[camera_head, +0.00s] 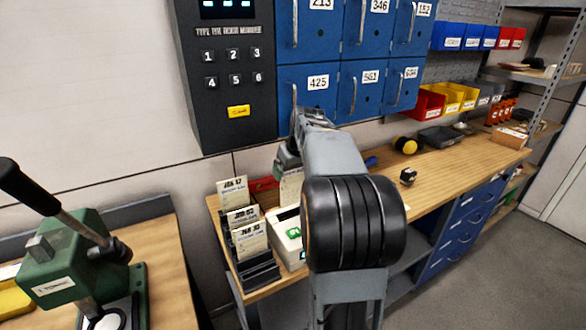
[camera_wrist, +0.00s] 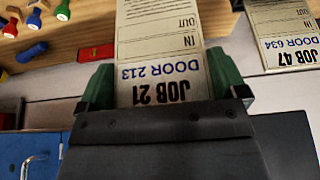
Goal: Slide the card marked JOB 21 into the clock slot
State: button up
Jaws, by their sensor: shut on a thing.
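The JOB 21 card (camera_wrist: 158,42) is cream, with DOOR 213 and IN and OUT lines, and appears upside down in the wrist view. My gripper (camera_wrist: 162,84) is shut on its printed end, with a green finger on each side. In the head view my gripper (camera_head: 287,160) is partly behind my arm, and part of a pale card (camera_head: 291,187) shows below it. The time clock (camera_head: 287,239) is a white box with a green mark on the bench, below the gripper. My arm covers much of it, and I cannot see its slot.
A dark rack (camera_head: 258,271) beside the clock holds several upright cards, including JOB 47 (camera_head: 232,193). Blue lockers (camera_head: 308,90) and a keypad panel (camera_head: 225,75) are on the wall behind. A green press (camera_head: 85,260) stands at left. Small items lie on the bench at right.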

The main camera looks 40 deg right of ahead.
aim_at(293, 189)
jog(key=shift+f+b, duration=3)
jog(key=shift+f, duration=0.95)
jog(key=o, duration=0.6)
jog(key=v, duration=1.3)
jog(key=shift+r, duration=0.45)
jog(key=shift+s+a, duration=0.1)
jog(key=s+a+f, duration=0.2)
jog(key=a+f, duration=0.2)
jog(key=a, duration=0.3)
jog(key=s+a+f, duration=0.2)
jog(key=a+f, duration=0.3)
jog(key=a, duration=0.2)
jog(key=s+a+f+n, duration=0.1)
jog(key=s+a+f, duration=0.7)
jog(key=s+f, duration=0.1)
jog(key=shift+a+f+n+g+y, duration=0.3)
jog(key=shift+f+g, duration=0.1)
jog(key=shift+f, duration=0.5)
